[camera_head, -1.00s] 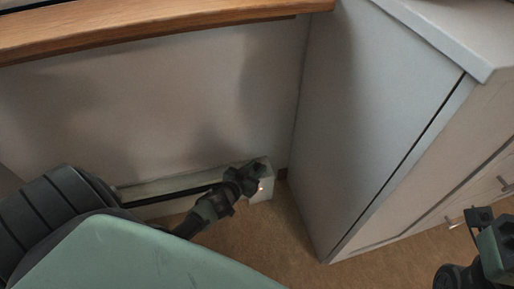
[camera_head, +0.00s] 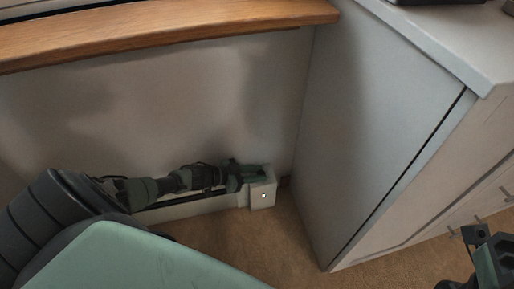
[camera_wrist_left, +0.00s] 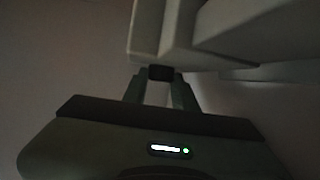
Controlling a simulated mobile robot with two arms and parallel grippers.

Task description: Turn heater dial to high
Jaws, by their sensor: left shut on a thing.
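The heater (camera_head: 262,201) is a low, pale unit along the foot of the wall, with a small lit spot on its right end block. My left gripper (camera_head: 262,174) reaches along its top and is at that right end. In the left wrist view, my left gripper's two fingers (camera_wrist_left: 160,74) are closed together on a small dark piece, the dial, right against a pale block of the heater (camera_wrist_left: 147,28). The dial's mark and setting are hidden. My right gripper (camera_head: 476,234) is at the lower right edge, away from the heater; its jaw gap is unclear.
A grey cabinet (camera_head: 375,130) with handles stands just right of the heater. A wooden ledge (camera_head: 170,32) runs above it along the wall. Brown floor (camera_head: 235,240) is open in front of the heater.

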